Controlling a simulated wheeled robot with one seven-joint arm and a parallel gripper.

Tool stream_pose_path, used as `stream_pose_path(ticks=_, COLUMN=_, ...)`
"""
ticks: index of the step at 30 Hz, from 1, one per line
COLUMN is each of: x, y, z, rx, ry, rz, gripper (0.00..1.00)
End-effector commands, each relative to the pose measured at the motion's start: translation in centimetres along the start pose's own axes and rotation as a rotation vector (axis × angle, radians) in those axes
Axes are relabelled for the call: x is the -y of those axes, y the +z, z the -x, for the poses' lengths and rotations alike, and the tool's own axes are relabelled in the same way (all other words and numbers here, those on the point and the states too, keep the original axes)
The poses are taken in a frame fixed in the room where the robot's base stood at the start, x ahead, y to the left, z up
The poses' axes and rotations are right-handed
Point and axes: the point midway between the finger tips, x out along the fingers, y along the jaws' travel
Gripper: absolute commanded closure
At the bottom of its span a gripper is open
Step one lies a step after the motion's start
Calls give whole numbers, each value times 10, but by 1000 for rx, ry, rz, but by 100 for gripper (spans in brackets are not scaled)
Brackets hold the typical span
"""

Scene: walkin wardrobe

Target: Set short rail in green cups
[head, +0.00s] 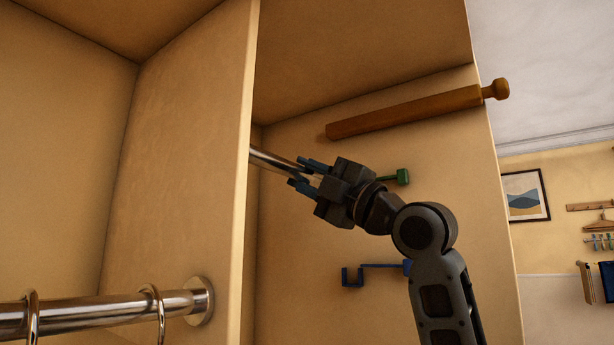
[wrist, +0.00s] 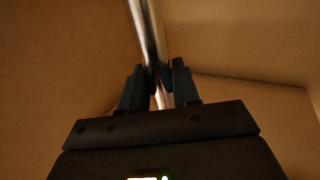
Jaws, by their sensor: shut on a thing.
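My gripper (head: 309,174) is shut on a chrome rail (head: 272,161) inside the right wardrobe bay. The rail's left part runs behind the upright divider, so that end is hidden in the head view. In the wrist view the rail (wrist: 149,35) passes between both fingertips (wrist: 157,82) and runs up out of the picture. A green cup (head: 402,177) shows on the bay's right wall, just right of my gripper and partly behind it. The rail's near end is at my gripper, apart from this green cup as far as I can see. Any opposite green cup is hidden.
A blue hook-shaped bracket (head: 365,270) is on the wall below my gripper. A wooden rod (head: 415,111) with a knob is above it. The divider (head: 185,150) stands close left. A chrome rail with rings (head: 105,309) crosses the left bay.

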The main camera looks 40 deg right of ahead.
Motion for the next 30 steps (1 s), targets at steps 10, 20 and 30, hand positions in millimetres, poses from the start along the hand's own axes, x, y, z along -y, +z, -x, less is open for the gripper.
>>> stream_pose_path(ticks=10, x=1, y=0, z=1, rx=0, ry=1, rz=1, gripper=100)
stream_pose_path(ticks=20, x=1, y=0, z=1, rx=0, ry=1, rz=0, gripper=43)
stream_pose_path(ticks=30, x=2, y=0, z=4, rx=0, ry=-1, rz=0, gripper=39)
